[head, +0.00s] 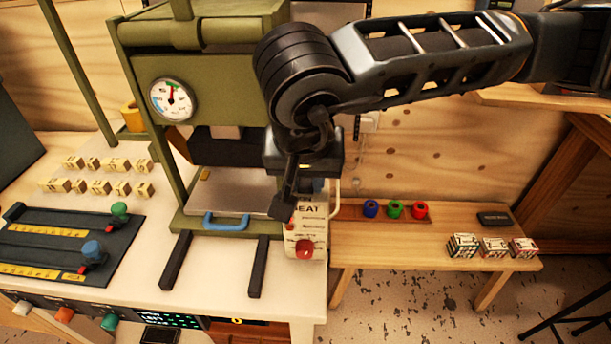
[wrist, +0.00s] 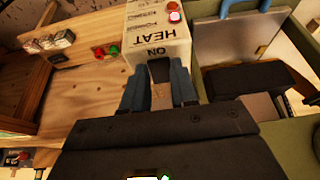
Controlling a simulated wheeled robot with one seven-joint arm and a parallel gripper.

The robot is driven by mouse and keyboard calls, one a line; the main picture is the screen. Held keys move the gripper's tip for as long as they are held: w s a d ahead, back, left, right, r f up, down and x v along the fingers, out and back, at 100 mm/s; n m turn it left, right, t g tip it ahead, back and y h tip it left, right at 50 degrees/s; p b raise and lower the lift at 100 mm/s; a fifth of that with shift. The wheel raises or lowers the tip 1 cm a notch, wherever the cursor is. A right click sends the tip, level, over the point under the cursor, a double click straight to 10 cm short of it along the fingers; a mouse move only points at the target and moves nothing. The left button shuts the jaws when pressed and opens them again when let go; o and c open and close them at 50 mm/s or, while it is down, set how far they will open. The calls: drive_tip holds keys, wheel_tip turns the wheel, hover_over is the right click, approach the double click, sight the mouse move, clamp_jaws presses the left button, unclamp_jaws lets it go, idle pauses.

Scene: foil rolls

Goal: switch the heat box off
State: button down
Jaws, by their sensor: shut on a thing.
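The heat box (head: 309,240) is a cream box with HEAT lettering and a red knob (head: 304,249) on its front, at the front right of the press. In the wrist view the heat box (wrist: 150,22) appears upside down, with ON printed near my fingers. My gripper (head: 318,186) is at the top of the heat box, its fingers partly hidden by my wrist. In the wrist view my gripper's (wrist: 160,66) two blue fingers are shut on a dark piece (wrist: 159,72), seemingly the switch, beside the ON lettering. The switch's exact tilt is not clear.
The green press (head: 215,75) with a gauge and a blue-handled plate (head: 228,221) stands left of the box. A low wooden bench (head: 380,255) at right holds blue, green and red rings and several small cartons. The slider panel (head: 70,245) lies at left.

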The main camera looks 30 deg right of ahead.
sight(306, 191)
drive_tip(key=shift+w+d+f+g+b, duration=0.15)
drive_tip(key=shift+g+b, duration=0.15)
drive_tip(key=shift+b, duration=0.4)
drive_tip(key=shift+w+g+y+b, duration=0.1)
drive_tip(key=shift+g+y+b, duration=0.45)
drive_tip(key=shift+b, duration=0.25)
drive_tip(key=shift+w+d+r+g+y+b, duration=0.1)
drive_tip(key=shift+r+g+y+b, duration=0.25)
drive_tip(key=shift+g+y+b, duration=0.15)
drive_tip(key=c, duration=0.9)
unclamp_jaws()
drive_tip(key=shift+r, duration=0.1)
drive_tip(key=r, duration=0.7)
drive_tip(key=shift+s+a+r+b, duration=0.25)
drive_tip(key=shift+s+b, duration=0.05)
